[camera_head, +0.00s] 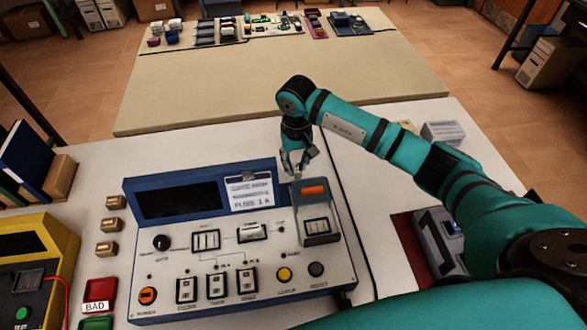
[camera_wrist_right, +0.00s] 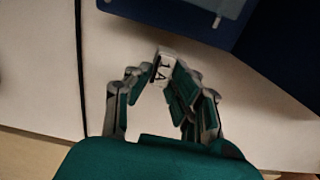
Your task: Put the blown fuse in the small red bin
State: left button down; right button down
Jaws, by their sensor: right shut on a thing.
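My right gripper (camera_head: 298,160) is over the back right corner of the control panel (camera_head: 270,262). In the right wrist view its fingertips (camera_wrist_right: 160,78) are shut on a small white fuse (camera_wrist_right: 166,62) marked "1A". In the head view the fuse is too small to make out. Whether it is blown cannot be seen. The small red bin (camera_head: 100,289), labelled "BAD", stands at the lower left, left of the panel and well away from the gripper. My left gripper is not in view.
A green bin (camera_head: 96,323) is just in front of the red one. A yellow device (camera_head: 40,250) stands at far left. Several small brass-coloured blocks (camera_head: 107,249) lie left of the panel. A raised clear-sided holder (camera_head: 315,215) is on the panel's right, below the gripper.

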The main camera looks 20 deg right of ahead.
aim_at(296, 165)
notch_tip(296, 165, down, 2)
jog(key=shift+s+f, duration=0.1)
jog(key=shift+f, duration=0.6)
jog(key=c, duration=1.2)
grip_release()
jog(key=shift+r, duration=0.1)
